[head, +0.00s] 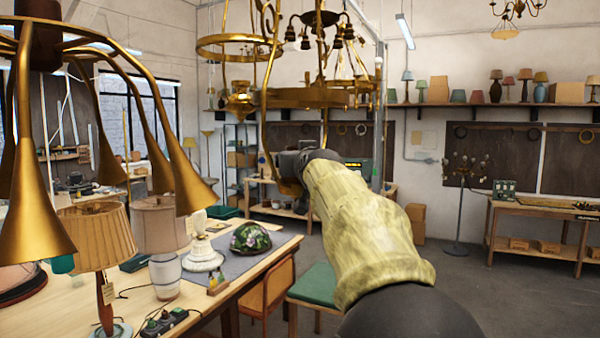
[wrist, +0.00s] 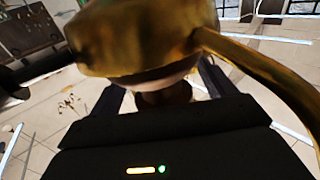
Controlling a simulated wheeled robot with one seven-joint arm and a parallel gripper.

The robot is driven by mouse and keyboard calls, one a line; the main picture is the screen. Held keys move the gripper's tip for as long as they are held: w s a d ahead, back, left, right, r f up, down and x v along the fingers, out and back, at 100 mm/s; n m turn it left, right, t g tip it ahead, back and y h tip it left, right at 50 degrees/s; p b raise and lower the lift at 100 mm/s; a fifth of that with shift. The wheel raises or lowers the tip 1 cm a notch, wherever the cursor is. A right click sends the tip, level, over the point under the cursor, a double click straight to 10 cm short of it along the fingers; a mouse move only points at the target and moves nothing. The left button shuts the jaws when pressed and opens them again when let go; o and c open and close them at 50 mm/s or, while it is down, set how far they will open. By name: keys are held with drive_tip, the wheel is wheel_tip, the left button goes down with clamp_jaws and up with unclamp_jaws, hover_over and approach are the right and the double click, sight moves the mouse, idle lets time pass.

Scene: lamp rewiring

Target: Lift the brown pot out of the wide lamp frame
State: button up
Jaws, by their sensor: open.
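The wide brass lamp frame (head: 315,97) hangs in the upper middle of the head view, with a broad ring and curved arms. My gripper (wrist: 163,88) is open, close under a large brass part (wrist: 145,38) that fills the top of the wrist view. A small dark brown rounded thing (wrist: 165,97), perhaps the brown pot, shows between the fingers. I cannot tell whether the fingers touch it. Brass hides its upper part. In the head view my wrist covers the fingertips, and the pot cannot be made out clearly.
A curved brass arm (wrist: 265,72) runs down the right side of the wrist view, near my gripper. A brass horn chandelier (head: 180,160) hangs at the left. The workbench (head: 235,285) below holds lamps and a floral shade (head: 250,237). Open floor (head: 450,300) lies at the right.

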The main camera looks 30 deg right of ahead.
drive_tip(key=shift+s, duration=0.15)
drive_tip(key=shift+r, duration=0.1)
drive_tip(key=c, duration=1.3)
drive_tip(key=shift+o, duration=0.2)
drive_tip(key=shift+r, duration=1.5)
drive_tip(key=shift+s+a+r, duration=0.15)
drive_tip(key=shift+r, duration=0.1)
drive_tip(key=b+v, duration=0.8)
drive_tip(key=v, duration=0.9)
drive_tip(key=shift+s+b, duration=0.3)
